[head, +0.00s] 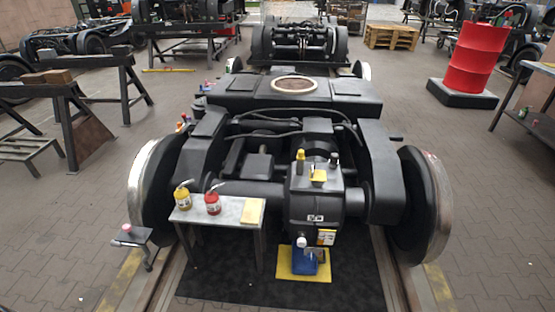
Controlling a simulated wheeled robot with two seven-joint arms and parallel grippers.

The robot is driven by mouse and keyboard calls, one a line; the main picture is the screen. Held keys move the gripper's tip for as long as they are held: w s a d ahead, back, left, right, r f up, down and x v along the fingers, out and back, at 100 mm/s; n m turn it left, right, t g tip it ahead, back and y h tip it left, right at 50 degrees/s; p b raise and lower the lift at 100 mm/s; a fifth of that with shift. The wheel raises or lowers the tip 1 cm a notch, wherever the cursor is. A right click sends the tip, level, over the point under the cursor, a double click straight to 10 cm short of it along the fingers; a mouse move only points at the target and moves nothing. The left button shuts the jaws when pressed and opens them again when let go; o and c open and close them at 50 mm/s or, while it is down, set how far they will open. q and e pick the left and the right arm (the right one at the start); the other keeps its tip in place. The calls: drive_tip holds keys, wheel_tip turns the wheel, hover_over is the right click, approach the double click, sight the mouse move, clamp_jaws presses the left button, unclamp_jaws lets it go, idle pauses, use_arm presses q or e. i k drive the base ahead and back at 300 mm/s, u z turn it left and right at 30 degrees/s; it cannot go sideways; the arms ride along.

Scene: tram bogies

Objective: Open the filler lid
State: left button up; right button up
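A dark gearbox housing (315,205) sits at the near end of the black bogie (265,150). On its top are a flat yellow piece (318,175), which looks like the filler lid, and an upright yellow-topped part (300,160) to its left. A small dark fitting with a pale top (333,160) stands to the right. The flat yellow piece is too small for me to tell whether it is shut or raised. Neither of my grippers shows in the head view.
A small table (233,215) at front left holds a yellow can (183,197), a red can (213,203) and a yellow cloth or pad. A blue container (305,262) stands on a yellow tray (284,275) before the gearbox. Wheels flank the bogie; a red drum (476,60) stands right.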

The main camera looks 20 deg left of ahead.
sight(320, 176)
drive_tip(key=u, duration=0.25)
drive_tip(key=i, duration=0.8)
drive_tip(key=z, duration=0.55)
drive_tip(key=i, duration=0.6)
drive_tip(key=z, duration=0.55)
